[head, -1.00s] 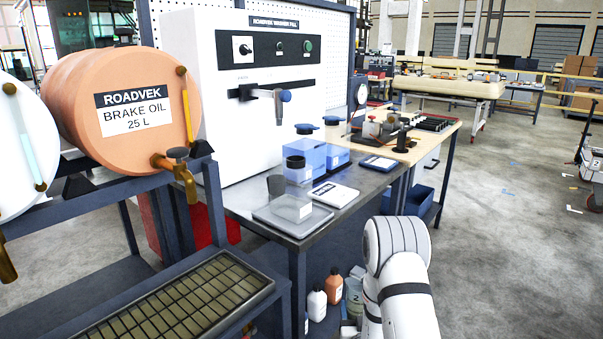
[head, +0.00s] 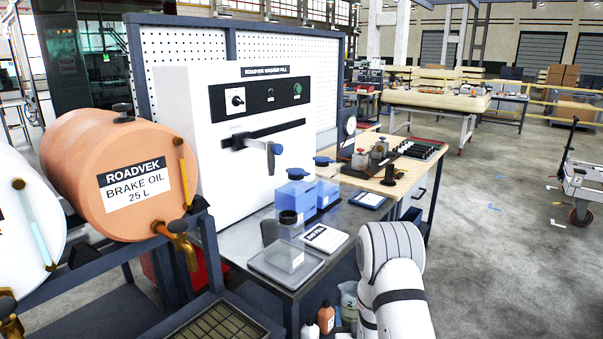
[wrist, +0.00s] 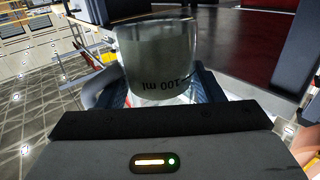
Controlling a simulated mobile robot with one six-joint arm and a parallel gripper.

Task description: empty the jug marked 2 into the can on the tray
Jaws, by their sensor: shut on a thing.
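The clear can (head: 290,234) with a dark neck stands upright on the shallow grey tray (head: 262,268) at the bench's near end. In the head view my arm hides the gripper. I cannot tell the liquid level.
A white washer fill machine (head: 228,150) with a spout stands behind the can. Blue containers (head: 296,192) and a white card (head: 326,238) are close by. An orange brake oil drum (head: 120,175) is at left. Bottles (head: 326,317) stand low beneath the bench.

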